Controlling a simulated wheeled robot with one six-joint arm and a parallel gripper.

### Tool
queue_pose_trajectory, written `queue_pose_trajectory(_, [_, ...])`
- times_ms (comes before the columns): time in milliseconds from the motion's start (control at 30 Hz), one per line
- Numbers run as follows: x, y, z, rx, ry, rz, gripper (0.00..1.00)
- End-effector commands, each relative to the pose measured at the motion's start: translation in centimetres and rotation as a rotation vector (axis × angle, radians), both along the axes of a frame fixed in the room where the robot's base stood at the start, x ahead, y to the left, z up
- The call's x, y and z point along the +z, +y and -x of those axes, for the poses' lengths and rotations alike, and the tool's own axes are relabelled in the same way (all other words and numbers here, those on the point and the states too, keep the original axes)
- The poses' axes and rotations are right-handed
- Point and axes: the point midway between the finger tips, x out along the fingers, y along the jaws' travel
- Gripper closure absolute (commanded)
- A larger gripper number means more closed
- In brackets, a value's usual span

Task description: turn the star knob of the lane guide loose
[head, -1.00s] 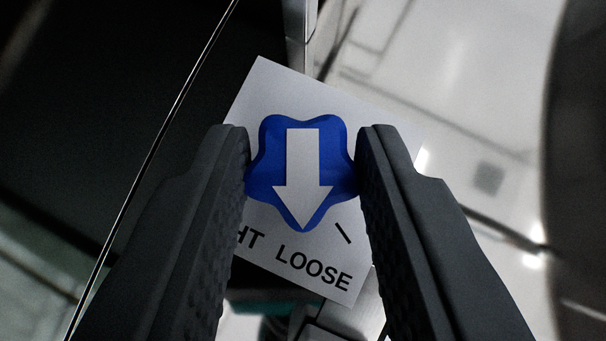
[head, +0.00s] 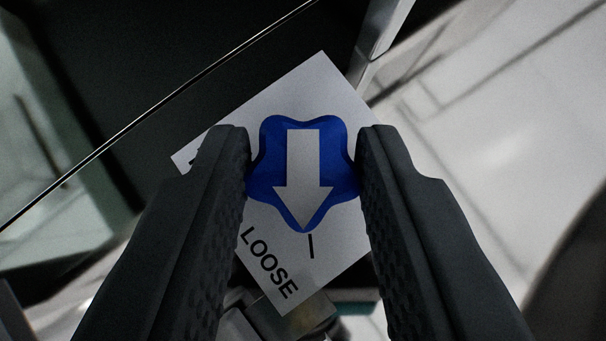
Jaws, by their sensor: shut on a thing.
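The star knob (head: 268,172) is blue with a white arrow on its face that points straight down in the picture. It sits on a pale square label plate (head: 322,82), which lies tilted in view. The word LOOSE (head: 268,262) and a short black tick mark (head: 311,246) are printed below the knob. The arrow tip is close to the tick, which lies slightly to its right. My gripper (head: 303,170) is shut on the knob, one dark finger touching each side. The left finger hides part of the plate and its other print.
A dark panel with a thin bright edge (head: 150,110) lies at the upper left. A metal post (head: 380,40) rises behind the plate. Blurred pale surfaces fill the right. Blurred parts show below the plate.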

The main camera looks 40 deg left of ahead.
Motion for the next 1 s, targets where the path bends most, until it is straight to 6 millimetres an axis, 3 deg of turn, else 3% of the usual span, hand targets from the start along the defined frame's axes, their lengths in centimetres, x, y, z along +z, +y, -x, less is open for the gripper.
queue_pose_trajectory(433, [0.04, -0.04, -0.01, 0.009, 0.0, 0.001, 0.93])
queue_pose_trajectory(467, [0.04, -0.04, -0.01, 0.009, 0.0, 0.001, 0.66])
queue_pose_trajectory(567, [0.03, -0.04, -0.01, 0.009, 0.0, 0.001, 0.48])
queue_pose_trajectory(1000, [0.81, -0.5, 0.6, 0.009, 0.0, 0.001, 0.48])
